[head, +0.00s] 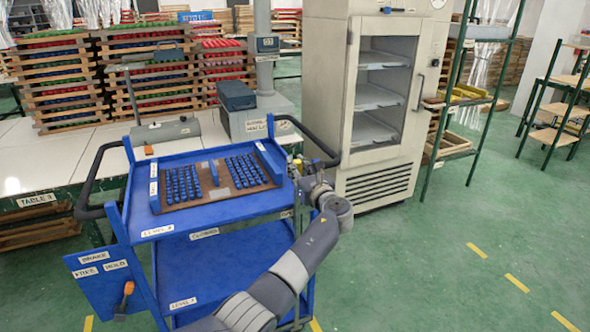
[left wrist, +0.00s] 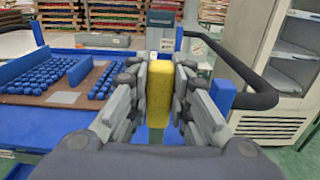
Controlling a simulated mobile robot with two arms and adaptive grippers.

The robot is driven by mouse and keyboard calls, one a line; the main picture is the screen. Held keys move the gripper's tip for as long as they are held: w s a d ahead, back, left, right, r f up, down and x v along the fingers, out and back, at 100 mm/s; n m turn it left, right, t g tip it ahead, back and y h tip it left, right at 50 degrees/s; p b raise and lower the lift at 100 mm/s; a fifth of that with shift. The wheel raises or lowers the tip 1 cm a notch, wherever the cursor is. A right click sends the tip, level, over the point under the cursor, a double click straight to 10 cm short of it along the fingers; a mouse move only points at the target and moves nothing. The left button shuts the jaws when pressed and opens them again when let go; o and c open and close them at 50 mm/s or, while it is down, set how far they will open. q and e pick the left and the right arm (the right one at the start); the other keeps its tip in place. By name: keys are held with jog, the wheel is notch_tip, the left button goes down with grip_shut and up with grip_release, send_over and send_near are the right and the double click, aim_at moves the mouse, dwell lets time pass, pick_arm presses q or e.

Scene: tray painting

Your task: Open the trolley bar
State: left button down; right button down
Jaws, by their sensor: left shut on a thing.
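The blue trolley (head: 215,262) stands in front of me, with black curved handles (head: 97,165) on its left and right sides. My left gripper (head: 299,166) is at the trolley's right side, near the top shelf's front right corner. In the left wrist view its fingers (left wrist: 173,95) are shut on an upright yellow grip (left wrist: 187,88). I cannot make out a separate bar. A brown tray (head: 218,194) with rows of small blue pieces lies on the top shelf.
A panel labelled for the brake (head: 103,268), with an orange lever (head: 125,292), hangs at the trolley's lower left. A cream cabinet (head: 343,105) with a glass door stands behind at the right. White tables (head: 40,160) are at the left. Green floor (head: 430,270) is clear at the right.

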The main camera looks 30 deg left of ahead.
pick_arm(q)
jog(key=c, duration=1.4)
grip_release()
jog(key=shift+c, duration=0.2)
jog(key=v, duration=1.2)
jog(key=shift+c, duration=0.2)
